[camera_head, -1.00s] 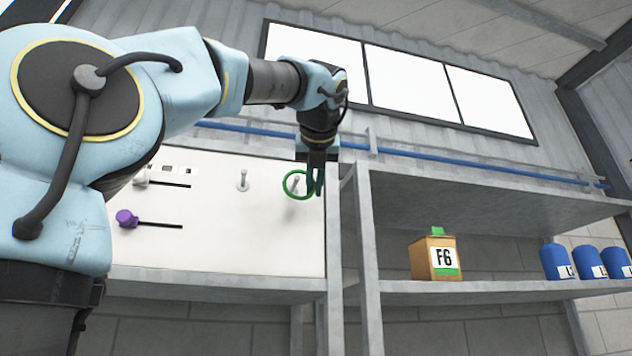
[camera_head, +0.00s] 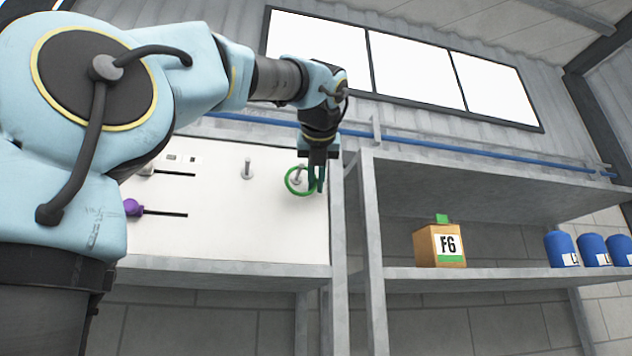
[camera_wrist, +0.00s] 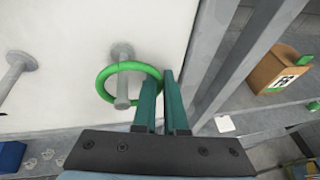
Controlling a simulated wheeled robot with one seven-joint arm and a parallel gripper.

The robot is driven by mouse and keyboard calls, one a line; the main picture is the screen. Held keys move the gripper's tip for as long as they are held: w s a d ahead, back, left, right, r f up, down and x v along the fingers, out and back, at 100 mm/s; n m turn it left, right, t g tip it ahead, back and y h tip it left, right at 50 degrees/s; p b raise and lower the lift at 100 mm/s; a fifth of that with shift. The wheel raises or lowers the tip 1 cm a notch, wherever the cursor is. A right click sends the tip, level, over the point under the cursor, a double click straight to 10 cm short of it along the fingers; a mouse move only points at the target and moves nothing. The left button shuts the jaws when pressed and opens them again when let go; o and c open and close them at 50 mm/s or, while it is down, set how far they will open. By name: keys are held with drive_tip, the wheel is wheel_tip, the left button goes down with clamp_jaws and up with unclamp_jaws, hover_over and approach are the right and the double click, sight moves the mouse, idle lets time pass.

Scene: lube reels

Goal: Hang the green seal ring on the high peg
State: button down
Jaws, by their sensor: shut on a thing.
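The green seal ring (camera_head: 287,186) is at the right part of the white board, and it also shows in the wrist view (camera_wrist: 101,86). A grey peg (camera_wrist: 122,83) appears to pass through the ring: the upper arc crosses in front of the shaft and the peg's tip shows in front of the lower arc. This peg is also in the head view (camera_head: 298,173). A second grey peg (camera_head: 247,172) stands empty to its left. The two look close in height. My gripper (camera_head: 317,189) is shut on the ring's right side, its fingers (camera_wrist: 168,78) pointing at the board.
The white board (camera_head: 235,235) also bears a purple knob (camera_head: 132,207) with a dark slot. A grey shelf post (camera_head: 370,260) stands close right of my gripper. The shelf holds an F6 box (camera_head: 440,247) and several blue containers (camera_head: 560,249). A blue pipe (camera_head: 480,154) runs behind.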

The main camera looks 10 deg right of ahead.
drive_tip(key=c, duration=0.9)
unclamp_jaws()
drive_tip(key=shift+s, duration=0.1)
